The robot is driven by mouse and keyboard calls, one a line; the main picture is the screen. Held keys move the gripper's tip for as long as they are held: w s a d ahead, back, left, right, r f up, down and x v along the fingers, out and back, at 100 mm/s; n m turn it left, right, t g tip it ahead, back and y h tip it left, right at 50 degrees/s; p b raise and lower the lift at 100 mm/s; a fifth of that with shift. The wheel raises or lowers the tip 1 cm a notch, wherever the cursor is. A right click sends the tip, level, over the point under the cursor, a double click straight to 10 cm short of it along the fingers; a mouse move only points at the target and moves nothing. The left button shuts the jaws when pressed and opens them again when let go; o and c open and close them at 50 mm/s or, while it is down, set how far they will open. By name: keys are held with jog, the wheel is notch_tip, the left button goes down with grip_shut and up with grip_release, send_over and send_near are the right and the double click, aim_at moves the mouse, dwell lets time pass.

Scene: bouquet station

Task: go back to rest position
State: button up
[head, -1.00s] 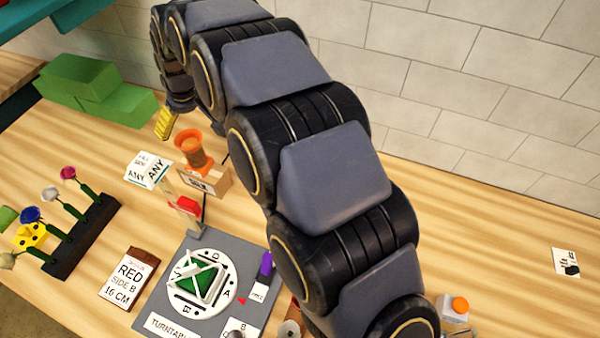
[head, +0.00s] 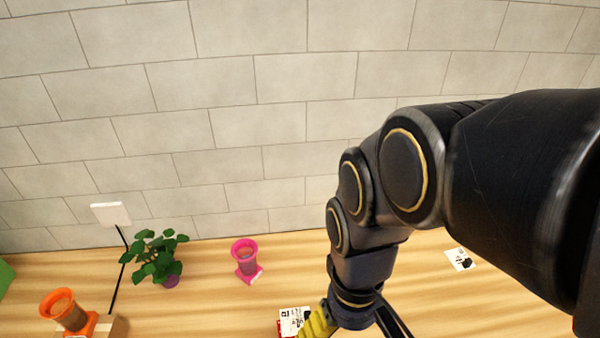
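My gripper (head: 352,312) is at the bottom edge of the head view, right of centre, at the end of my dark arm that comes in from the right. It hangs over the wooden table (head: 210,300) near the wall. A yellow ribbed piece (head: 318,321) shows at its left side and a black part at its right. The lower end is cut off by the picture edge, so I cannot see the fingertips or whether anything is held.
A pink cup-like holder (head: 245,260) and a leafy plant (head: 155,258) stand left of my gripper. An orange holder (head: 70,312) is at bottom left. A printed card (head: 293,318) lies beside the yellow piece, another (head: 460,259) to the right. The tiled wall (head: 230,80) rises behind.

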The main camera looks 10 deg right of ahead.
jog(key=shift+m+g, duration=0.3)
jog(key=shift+m, duration=0.5)
jog(key=s, duration=0.1)
jog(key=s+d, duration=0.1)
jog(key=s, duration=0.1)
jog(key=s+d, duration=0.1)
jog(key=s, duration=0.1)
jog(key=shift+f, duration=0.4)
